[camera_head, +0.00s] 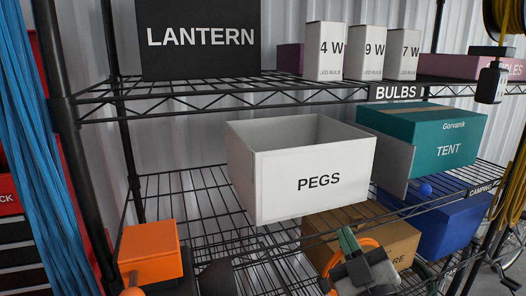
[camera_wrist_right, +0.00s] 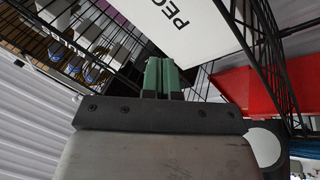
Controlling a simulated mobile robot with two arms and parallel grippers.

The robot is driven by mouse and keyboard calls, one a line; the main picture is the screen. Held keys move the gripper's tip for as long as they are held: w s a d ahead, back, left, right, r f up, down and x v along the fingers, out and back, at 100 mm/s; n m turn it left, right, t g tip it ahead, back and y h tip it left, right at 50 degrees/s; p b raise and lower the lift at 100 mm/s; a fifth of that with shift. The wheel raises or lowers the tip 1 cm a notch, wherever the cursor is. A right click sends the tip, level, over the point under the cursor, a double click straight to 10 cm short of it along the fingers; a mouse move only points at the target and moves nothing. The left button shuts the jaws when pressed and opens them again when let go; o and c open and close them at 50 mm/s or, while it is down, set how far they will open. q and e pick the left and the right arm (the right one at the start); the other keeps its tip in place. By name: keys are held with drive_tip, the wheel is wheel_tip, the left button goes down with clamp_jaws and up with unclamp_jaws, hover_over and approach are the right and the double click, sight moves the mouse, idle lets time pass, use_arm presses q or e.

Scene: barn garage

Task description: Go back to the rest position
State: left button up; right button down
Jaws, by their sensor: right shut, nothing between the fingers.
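My right gripper (camera_head: 350,243) is in the lower middle of the head view, in front of the shelf and just below the white PEGS box (camera_head: 317,185). Its green fingers also show in the right wrist view (camera_wrist_right: 163,75), side by side and shut with nothing between them. A corner of the PEGS box also shows in the wrist view (camera_wrist_right: 195,30), beyond the fingertips. My left gripper is not in view.
The black wire rack (camera_head: 230,98) holds a LANTERN box (camera_head: 200,60), several bulb boxes, a teal TENT box (camera_head: 440,148), a brown carton (camera_head: 325,226) and a blue bin (camera_head: 440,225). An orange box (camera_head: 150,255) is at lower left. Blue cords (camera_head: 35,130) hang at left.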

drive_tip(key=s+d+f+m+g+h, duration=0.2)
drive_tip(key=f+g, duration=0.1)
drive_tip(key=f, duration=0.4)
drive_tip(key=s+d+f+m+g+h, duration=0.1)
drive_tip(key=f+m+g+h, duration=0.15)
drive_tip(key=f, duration=0.35)
drive_tip(key=s+d+f+m+g, duration=0.3)
drive_tip(key=s+f+g, duration=1)
drive_tip(key=s+f, duration=0.7)
wheel_tip(320, 180, down, 22)
drive_tip(key=s+g, duration=0.1)
drive_tip(key=s, duration=0.1)
drive_tip(key=s+d+f+g+p, duration=0.1)
drive_tip(key=s+d+f, duration=0.1)
drive_tip(key=s+f, duration=1.4)
drive_tip(key=shift+s+d+f+h, duration=0.35)
drive_tip(key=shift+s+f+h, duration=0.05)
drive_tip(key=shift+s+h, duration=0.1)
drive_tip(key=shift+g, duration=0.25)
